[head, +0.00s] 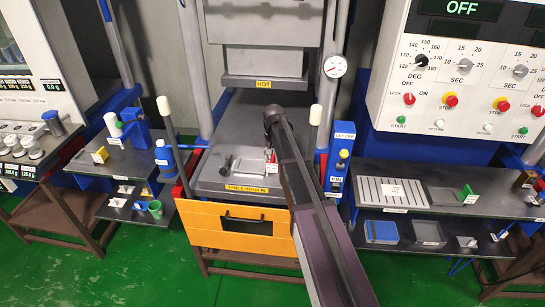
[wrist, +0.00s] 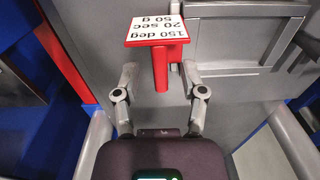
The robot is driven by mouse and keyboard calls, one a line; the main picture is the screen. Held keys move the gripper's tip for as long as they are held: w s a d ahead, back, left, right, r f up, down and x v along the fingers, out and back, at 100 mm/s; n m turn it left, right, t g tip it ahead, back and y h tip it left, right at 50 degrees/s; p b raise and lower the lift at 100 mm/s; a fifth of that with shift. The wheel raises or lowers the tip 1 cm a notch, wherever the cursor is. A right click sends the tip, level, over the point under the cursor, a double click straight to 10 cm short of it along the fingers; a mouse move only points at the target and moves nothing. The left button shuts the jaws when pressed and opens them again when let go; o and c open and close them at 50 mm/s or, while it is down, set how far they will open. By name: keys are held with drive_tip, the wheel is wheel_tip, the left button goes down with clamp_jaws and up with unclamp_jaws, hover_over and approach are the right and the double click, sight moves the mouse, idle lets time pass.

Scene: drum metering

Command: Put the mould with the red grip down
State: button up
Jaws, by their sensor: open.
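The mould's grey body (wrist: 230,42) is at the upper right there. My gripper (wrist: 159,75) is open, with one finger on each side of the red grip's stem and gaps visible. In the head view my arm mostly hides the gripper.
The press's lower plate (head: 235,103) is bare behind the mould. A right-hand bench holds a slatted rack (head: 391,191), a grey mould with a green grip (head: 466,193) and other trays. A bench with cups stands left.

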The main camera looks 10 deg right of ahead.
wheel_tip(320, 180, up, 10)
drive_tip(key=p, duration=1)
drive_tip(key=shift+d+r, duration=0.15)
drive_tip(key=shift+r, duration=0.05)
idle(0.4)
drive_tip(key=s+n, duration=0.3)
drive_tip(key=s, duration=2.6)
drive_tip(key=shift+n, duration=0.3)
wheel_tip(320, 180, down, 4)
drive_tip(key=b, duration=0.3)
drive_tip(key=shift+r+b, duration=0.2)
drive_tip(key=shift+b, duration=0.15)
